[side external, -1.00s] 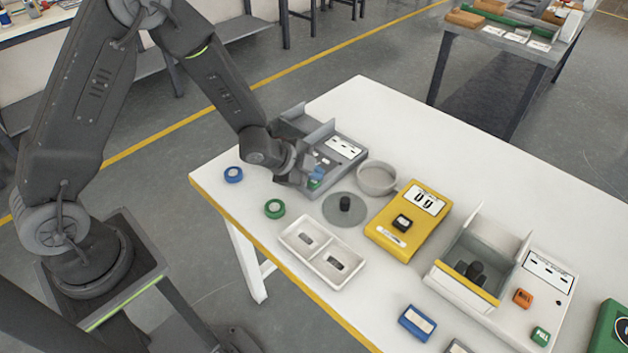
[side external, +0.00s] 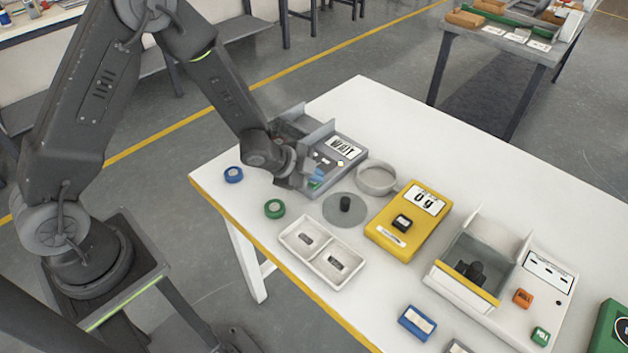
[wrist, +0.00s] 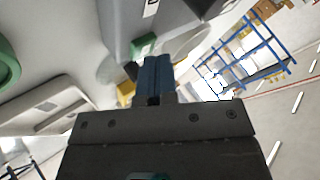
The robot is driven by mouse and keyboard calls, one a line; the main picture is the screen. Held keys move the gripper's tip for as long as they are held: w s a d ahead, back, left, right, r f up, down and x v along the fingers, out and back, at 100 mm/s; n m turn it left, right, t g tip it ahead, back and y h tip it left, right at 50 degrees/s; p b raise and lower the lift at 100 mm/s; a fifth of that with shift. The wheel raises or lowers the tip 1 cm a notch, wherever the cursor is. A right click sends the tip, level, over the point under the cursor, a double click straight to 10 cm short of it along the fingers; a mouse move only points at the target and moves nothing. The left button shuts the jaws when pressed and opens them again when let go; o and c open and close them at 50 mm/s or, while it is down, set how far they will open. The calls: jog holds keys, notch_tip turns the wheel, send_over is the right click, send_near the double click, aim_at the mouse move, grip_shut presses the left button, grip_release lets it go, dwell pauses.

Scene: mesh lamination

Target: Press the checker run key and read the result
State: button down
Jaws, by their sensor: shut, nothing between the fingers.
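The grey checker (side external: 350,163) stands at the back left of the white table, with upright grey walls on its left part. Its display (side external: 343,147) reads "WAIT". My gripper (side external: 316,180) is shut and empty, its blue fingertips low over the checker's front. The fingertips also show in the wrist view (wrist: 154,70), beside a green key (wrist: 143,45) on a grey face. The fingers partly hide this key, and I cannot tell whether they touch it.
A round grey dish (side external: 376,178), a grey disc with a black knob (side external: 345,204) and a yellow scale (side external: 405,220) reading 0 g stand nearby. A white device (side external: 490,275) stands right.

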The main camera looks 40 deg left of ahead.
aim_at(314, 184)
dwell(0.4)
jog(key=shift+r, duration=0.8)
jog(key=shift+r, duration=2.55)
